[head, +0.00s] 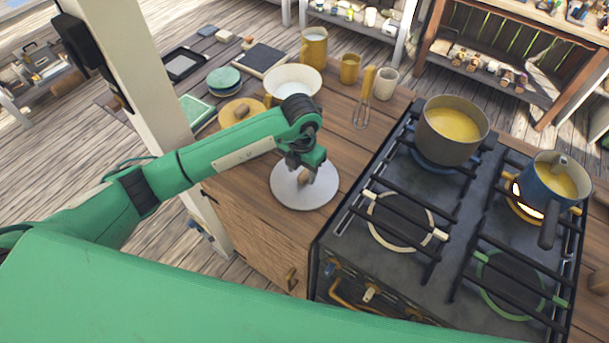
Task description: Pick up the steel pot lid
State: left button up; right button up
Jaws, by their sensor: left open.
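The steel pot lid (290,193) is a pale grey disc with a brown knob in its middle. It lies flat on the wooden counter, left of the stove. My left gripper (304,176) is directly over the lid, pointing down, with its fingers at the knob. The jaws are open, and the wrist hides part of the knob and the lid's far side. I cannot tell whether the fingers touch the knob. My right gripper is not in view.
The black stove (375,265) is right of the lid, bearing a grey pot (437,138) and a blue pot (535,190) with yellow contents. A white bowl (284,78), a round yellow-wood lid (238,115), a whisk (362,112) and mugs stand behind. A post (130,75) rises at left.

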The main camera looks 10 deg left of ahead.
aim_at(304, 178)
pick_arm(q)
jog(key=shift+w+f+p, duration=0.1)
jog(key=shift+f+p, duration=0.25)
jog(key=shift+f, duration=1)
grip_shut()
jog(key=shift+r, duration=0.15)
